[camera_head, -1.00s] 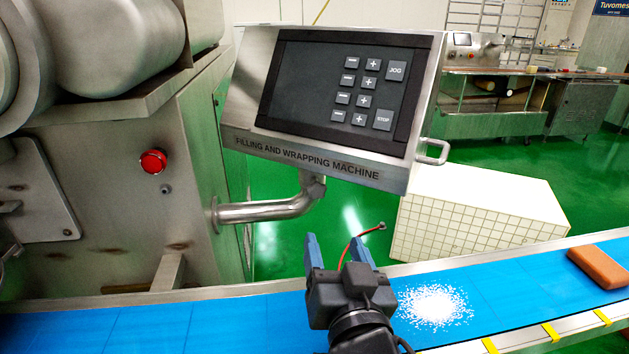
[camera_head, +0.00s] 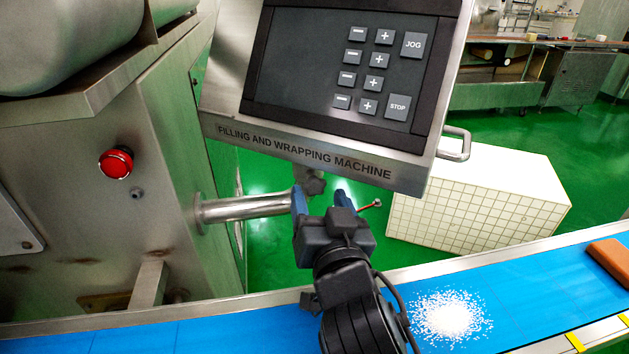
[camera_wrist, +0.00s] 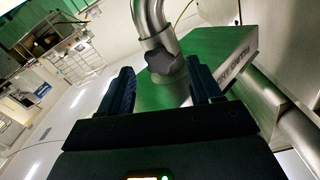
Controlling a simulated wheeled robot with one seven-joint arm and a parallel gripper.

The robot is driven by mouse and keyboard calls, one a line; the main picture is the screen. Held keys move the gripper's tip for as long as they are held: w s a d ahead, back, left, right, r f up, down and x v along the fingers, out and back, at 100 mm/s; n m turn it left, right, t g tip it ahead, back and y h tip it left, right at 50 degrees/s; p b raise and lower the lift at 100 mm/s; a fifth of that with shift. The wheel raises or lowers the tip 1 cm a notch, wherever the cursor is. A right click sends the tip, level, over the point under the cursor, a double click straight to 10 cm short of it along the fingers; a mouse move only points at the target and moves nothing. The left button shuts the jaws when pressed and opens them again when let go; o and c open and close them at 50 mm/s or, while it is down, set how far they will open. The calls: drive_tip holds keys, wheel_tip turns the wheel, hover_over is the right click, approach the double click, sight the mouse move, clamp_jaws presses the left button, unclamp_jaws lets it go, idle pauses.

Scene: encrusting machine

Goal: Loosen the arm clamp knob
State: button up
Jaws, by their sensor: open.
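The control panel (camera_head: 336,95) marked FILLING AND WRAPPING MACHINE is carried on a bent metal support arm (camera_head: 245,207). The dark lobed clamp knob (camera_wrist: 160,58) sits on that arm's joint in the wrist view. It also shows under the panel's lower edge in the head view (camera_head: 316,183), partly hidden by a finger. My gripper (camera_head: 320,198) is open and empty, just below the knob. In the wrist view the knob lies between the lines of the two fingers (camera_wrist: 162,85), apparently beyond their tips. I see no clear contact.
A red button (camera_head: 116,163) is on the machine body at left. The blue conveyor (camera_head: 250,327) runs below, with a white granule pile (camera_head: 447,315) and a brown block (camera_head: 611,256). A thin red rod (camera_head: 367,206) is close right of my gripper. A white tiled block (camera_head: 480,200) stands behind.

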sight(316, 187)
drive_tip(key=shift+x, duration=2.25)
drive_tip(key=c, duration=1)
